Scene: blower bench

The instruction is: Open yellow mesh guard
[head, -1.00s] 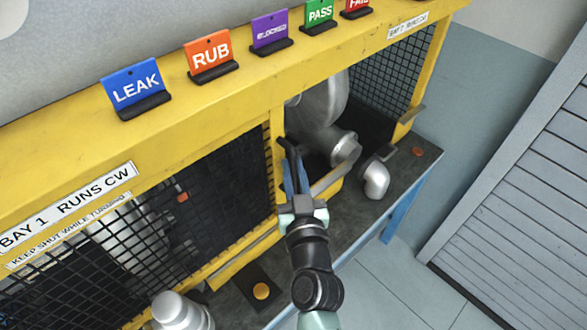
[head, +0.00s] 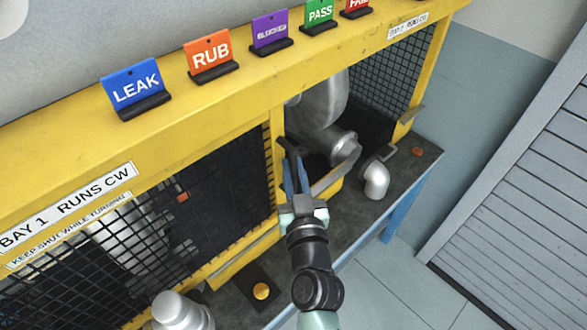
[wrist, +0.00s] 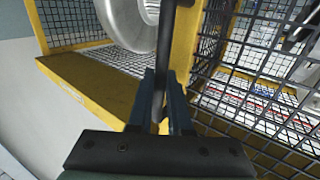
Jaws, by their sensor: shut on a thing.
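A yellow-framed bench has a black mesh panel (head: 215,185) with yellow edging across the left bay, under the BAY 1 sign (head: 70,205). The right bay shows an open front with a grey blower (head: 320,105) inside. My gripper (head: 293,170) is at the yellow upright between the bays, shut on a dark upright bar (wrist: 166,40). In the wrist view my gripper (wrist: 162,100) has its two fingers close together around the bar. Mesh (wrist: 250,100) with a yellow edge stands just right of it. The fingers hide where the bar is attached.
LEAK (head: 137,85) and RUB (head: 210,55) signs stand with others on the top beam.

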